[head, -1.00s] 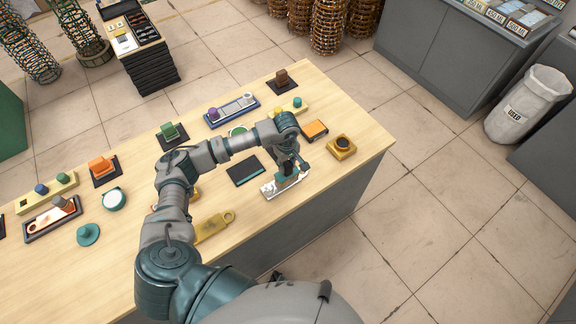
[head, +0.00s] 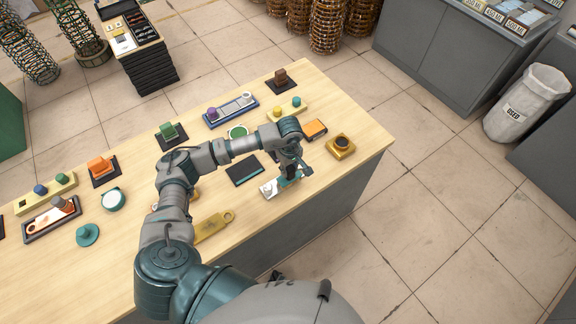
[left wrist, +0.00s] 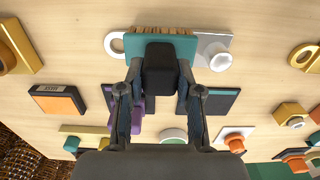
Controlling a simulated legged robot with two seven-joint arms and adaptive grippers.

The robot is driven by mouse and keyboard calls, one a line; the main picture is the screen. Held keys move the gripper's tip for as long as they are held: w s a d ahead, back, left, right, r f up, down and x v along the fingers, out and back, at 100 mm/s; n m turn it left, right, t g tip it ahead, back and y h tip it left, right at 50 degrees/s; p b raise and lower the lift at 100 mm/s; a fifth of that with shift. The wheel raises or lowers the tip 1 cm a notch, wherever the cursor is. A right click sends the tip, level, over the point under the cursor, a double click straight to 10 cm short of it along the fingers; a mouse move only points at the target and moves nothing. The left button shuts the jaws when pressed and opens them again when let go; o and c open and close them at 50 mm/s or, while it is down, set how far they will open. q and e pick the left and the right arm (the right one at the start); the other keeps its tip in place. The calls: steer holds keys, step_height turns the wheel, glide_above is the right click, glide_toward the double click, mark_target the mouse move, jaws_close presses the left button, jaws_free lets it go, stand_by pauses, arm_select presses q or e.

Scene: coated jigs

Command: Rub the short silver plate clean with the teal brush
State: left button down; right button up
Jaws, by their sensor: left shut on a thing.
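The short silver plate (head: 268,190) lies near the front edge of the table, partly covered by the teal brush (head: 292,180). In the left wrist view the silver plate (left wrist: 212,42) shows beyond the brush (left wrist: 132,55), with a pale ring end at left and a pale knob at right. My left gripper (head: 291,172) is shut on the brush's dark handle (left wrist: 160,68). The brush is low over the plate, bristle edge away from the wrist camera; contact is hidden. My right gripper is not in view.
A dark pad (head: 245,170) lies left of the plate. A yellow holed plate (head: 213,227) lies nearer left. Bare wood surrounds the plate's front.

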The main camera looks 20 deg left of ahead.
arm_select(q)
steer(key=shift+w+a, duration=0.1)
steer(key=shift+w+a+f+b, duration=0.2)
steer(key=shift+w+a+b, duration=0.2)
steer(key=shift+a+b, duration=0.25)
steer(key=shift+w+a+r, duration=0.1)
steer(key=shift+w+a, duration=0.05)
steer(key=shift+a, duration=0.2)
steer(key=shift+d, duration=0.1)
steer(key=shift+s+d, duration=0.7)
steer(key=shift+d, duration=0.3)
steer(key=shift+w+a, duration=0.1)
steer(key=shift+a, duration=0.05)
steer(key=shift+w+a+b, duration=0.3)
steer(key=shift+w+a, duration=0.15)
steer(key=shift+a, duration=0.2)
steer(key=shift+w+a+r, duration=0.1)
steer(key=shift+w+a, duration=0.1)
steer(key=shift+a, duration=0.1)
